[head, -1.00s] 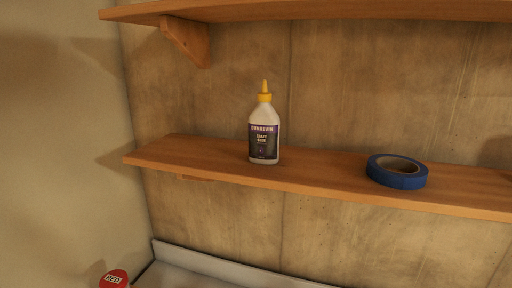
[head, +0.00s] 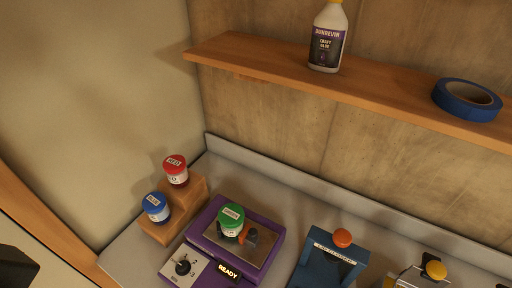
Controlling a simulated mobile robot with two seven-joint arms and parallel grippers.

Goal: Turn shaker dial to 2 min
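The shaker (head: 262,205) is a purple machine on the grey bench at the bottom centre. Its dial (head: 183,267) is a small black knob on a pale panel at its front left, with markings too small to read. A display (head: 229,273) beside the panel reads READY. A jar with a green lid (head: 231,217) sits on the shaker's metal plate, next to an orange and black part. Neither gripper can be made out. A dark shape at the lower left edge is too cut off to identify.
A stepped wooden stand (head: 189,205) holds a red-lidded jar (head: 176,170) and a blue-lidded jar (head: 156,207). A blue device (head: 325,262) with an orange knob stands right of the shaker. Further right is a yellow knob (head: 436,270). A shelf holds glue (head: 327,40) and blue tape (head: 467,100).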

